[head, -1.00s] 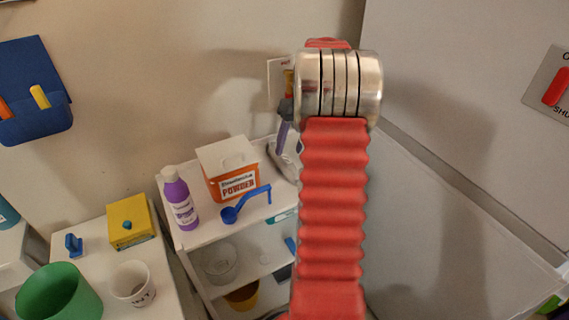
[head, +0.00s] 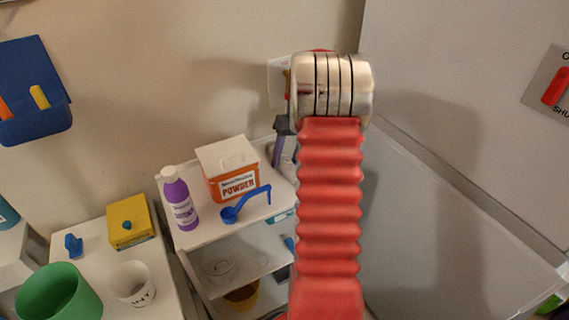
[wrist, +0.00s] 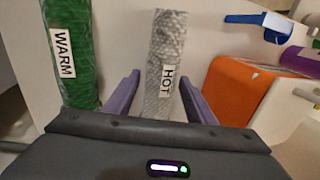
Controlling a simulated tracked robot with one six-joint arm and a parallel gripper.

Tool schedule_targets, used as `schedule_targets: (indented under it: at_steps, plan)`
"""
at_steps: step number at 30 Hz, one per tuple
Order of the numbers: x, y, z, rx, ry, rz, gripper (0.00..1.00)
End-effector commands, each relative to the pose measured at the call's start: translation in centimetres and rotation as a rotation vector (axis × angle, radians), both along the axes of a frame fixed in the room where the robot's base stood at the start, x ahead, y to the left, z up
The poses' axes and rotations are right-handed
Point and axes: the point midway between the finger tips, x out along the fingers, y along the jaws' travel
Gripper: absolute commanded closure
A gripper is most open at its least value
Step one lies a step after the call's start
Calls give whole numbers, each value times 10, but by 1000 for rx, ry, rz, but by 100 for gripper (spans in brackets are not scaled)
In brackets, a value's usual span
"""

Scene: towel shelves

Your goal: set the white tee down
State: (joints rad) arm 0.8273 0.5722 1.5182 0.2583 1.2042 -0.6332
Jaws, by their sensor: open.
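I cannot make out a white tee for certain in either view. In the wrist view my gripper (wrist: 160,85) is open, its two purple fingers apart. A pale grey-white textured strip labelled HOT (wrist: 166,50) shows between and beyond the fingers; I cannot tell whether they touch it. A green textured strip labelled WARM (wrist: 68,55) is to its left. In the head view my red arm hides most of the gripper; a purple finger (head: 279,150) shows beside it at the shelf unit's back right.
A white shelf unit (head: 205,236) holds an orange powder box (head: 232,170), purple bottle (head: 180,200) and blue scoop (head: 245,205). The box also stands close right of the gripper in the wrist view (wrist: 240,90). A yellow box (head: 128,222), white cup (head: 132,285) and green bucket (head: 58,295) are left.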

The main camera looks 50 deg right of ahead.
Motion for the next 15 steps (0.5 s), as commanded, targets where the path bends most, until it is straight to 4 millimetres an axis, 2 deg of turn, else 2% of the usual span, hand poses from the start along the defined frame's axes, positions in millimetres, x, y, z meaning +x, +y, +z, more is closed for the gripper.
schedule_targets:
  at_steps: [3,15]
  plan:
    - [0,0,0,0,0,0,50]
    - [0,0,0,0,0,0,78]
